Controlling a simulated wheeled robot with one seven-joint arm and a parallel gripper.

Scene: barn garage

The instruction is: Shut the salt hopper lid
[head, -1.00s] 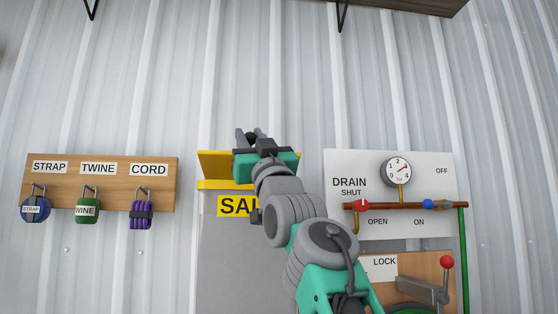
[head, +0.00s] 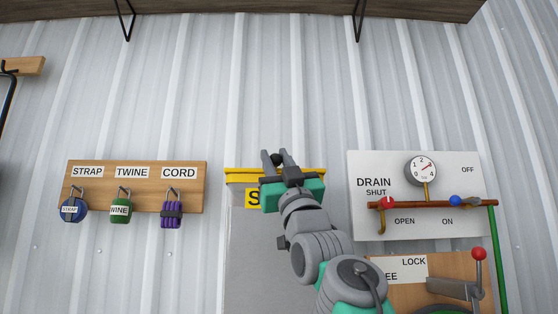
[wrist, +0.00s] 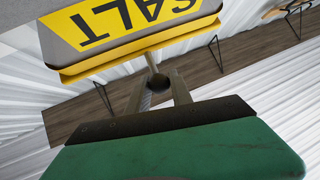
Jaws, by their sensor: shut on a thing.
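The salt hopper (head: 262,255) is a grey box against the wall with a yellow SALT label, partly hidden by my arm. Its yellow lid (head: 240,174) shows as a thin, level strip along the top. In the wrist view the hopper front and the lid edge (wrist: 140,58) appear upside down, with the lid close against the box. I cannot tell whether a small gap is left. My gripper (head: 280,156) is at the lid's front edge, with its fingers shut on the dark round lid knob (wrist: 160,83). The knob's stem joins the lid edge.
A white drain panel (head: 365,225) with gauge and valves is to the right, above a lock board with a red-knobbed lever (head: 455,288). A dark shelf (head: 250,10) is overhead.

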